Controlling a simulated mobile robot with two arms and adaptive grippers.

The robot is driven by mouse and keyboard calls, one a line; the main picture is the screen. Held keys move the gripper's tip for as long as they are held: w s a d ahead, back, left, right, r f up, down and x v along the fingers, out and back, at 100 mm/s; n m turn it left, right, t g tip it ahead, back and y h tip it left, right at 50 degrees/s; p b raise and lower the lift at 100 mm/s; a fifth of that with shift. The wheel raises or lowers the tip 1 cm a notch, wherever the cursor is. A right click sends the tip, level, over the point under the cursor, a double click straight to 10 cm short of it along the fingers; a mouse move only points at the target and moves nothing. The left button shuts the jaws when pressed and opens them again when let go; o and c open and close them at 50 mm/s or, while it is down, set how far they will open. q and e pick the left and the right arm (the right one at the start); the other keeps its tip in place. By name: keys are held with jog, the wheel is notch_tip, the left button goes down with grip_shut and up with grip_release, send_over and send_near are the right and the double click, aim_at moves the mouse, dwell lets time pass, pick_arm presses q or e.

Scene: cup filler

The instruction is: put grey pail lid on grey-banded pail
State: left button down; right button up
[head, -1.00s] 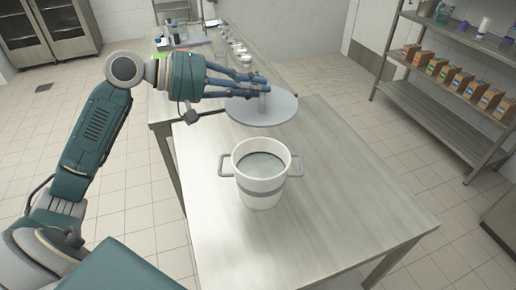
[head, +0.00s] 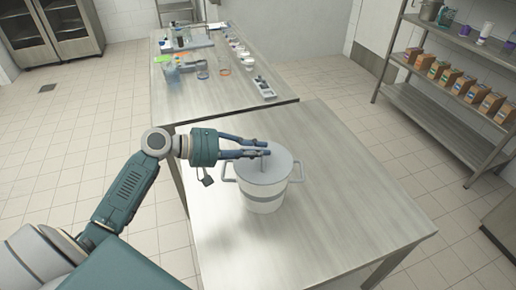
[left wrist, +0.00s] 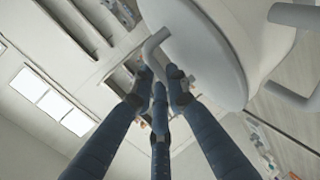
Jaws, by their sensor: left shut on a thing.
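The grey pail lid (head: 274,172) is a flat round disc with an upright handle, level over the mouth of the white grey-banded pail (head: 264,206). The lid hides the pail's opening; I cannot tell whether it rests fully on the rim or hangs just above. The pail stands upright on the near table, with a side handle on each side. My left gripper (head: 263,149) is shut on the lid's handle. In the left wrist view, the gripper's fingers (left wrist: 160,80) close around the lid's bent handle (left wrist: 154,44), with the lid's disc (left wrist: 205,50) beside it. My right gripper is out of view.
The near metal table (head: 345,200) is clear around the pail. A second table (head: 205,98) behind it holds bottles, rings, small containers and a grey tray. A shelf rack (head: 440,95) with several boxes stands at the right. Cabinets stand at the back left.

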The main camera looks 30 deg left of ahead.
pick_arm(q)
jog(key=c, duration=1.7)
grip_release()
jog(key=shift+f, duration=0.1)
jog(key=shift+s+a, duration=0.2)
jog(key=b+v, duration=0.1)
jog(key=v, duration=0.4)
jog(key=b+v, duration=0.2)
jog(key=v, duration=0.4)
jog(key=shift+s+a+r, duration=0.1)
jog(key=shift+s+r, duration=0.1)
jog(key=shift+r, duration=0.1)
